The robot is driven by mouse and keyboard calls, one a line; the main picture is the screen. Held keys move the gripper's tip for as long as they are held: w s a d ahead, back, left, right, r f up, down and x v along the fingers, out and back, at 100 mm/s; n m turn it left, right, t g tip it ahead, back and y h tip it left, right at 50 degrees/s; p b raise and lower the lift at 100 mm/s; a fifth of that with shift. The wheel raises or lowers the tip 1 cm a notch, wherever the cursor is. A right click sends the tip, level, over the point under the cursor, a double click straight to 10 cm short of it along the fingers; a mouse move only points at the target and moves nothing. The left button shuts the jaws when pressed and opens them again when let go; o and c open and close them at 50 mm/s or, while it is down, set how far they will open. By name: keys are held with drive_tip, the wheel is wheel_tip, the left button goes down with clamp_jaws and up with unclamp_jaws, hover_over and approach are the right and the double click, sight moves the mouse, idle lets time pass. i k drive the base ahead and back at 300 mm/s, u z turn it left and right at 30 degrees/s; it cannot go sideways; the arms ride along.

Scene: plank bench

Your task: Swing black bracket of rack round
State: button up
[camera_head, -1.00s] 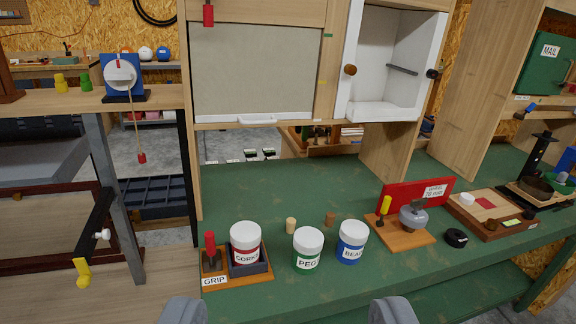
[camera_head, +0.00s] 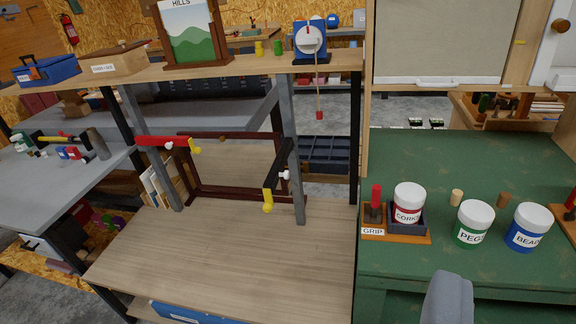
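The rack stands at the left middle, with grey posts (camera_head: 286,120) and a dark red frame (camera_head: 240,196) low between them. The black bracket (camera_head: 274,172) is at the right post. It slopes down to the left, to a yellow end (camera_head: 267,207), and a white knob (camera_head: 285,175) sits beside its middle. A red bracket (camera_head: 158,141) at the left post lies nearly level, its yellow end to the right. One finger of my gripper (camera_head: 447,300) shows at the lower right, well away from the black bracket. No second finger shows beside it; the gripper appears open and empty.
A bare plank bench top (camera_head: 230,250) lies before the rack. The green bench (camera_head: 400,165) at right holds the corks jar (camera_head: 408,203), pegs jar (camera_head: 474,222) and beads jar (camera_head: 528,227). A shelf (camera_head: 240,65) above carries a hills picture (camera_head: 188,30) and a blue device with hanging cord (camera_head: 310,40).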

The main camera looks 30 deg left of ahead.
sight(271, 181)
drive_tip(key=u, duration=0.45)
drive_tip(key=k, duration=1.15)
drive_tip(key=u, duration=0.85)
drive_tip(key=i, duration=1.65)
drive_tip(key=z, duration=0.85)
drive_tip(key=i, duration=0.4)
drive_tip(key=z, duration=0.3)
drive_tip(key=k, duration=0.95)
drive_tip(key=z, duration=0.15)
drive_tip(key=i, duration=0.5)
drive_tip(key=z, duration=0.05)
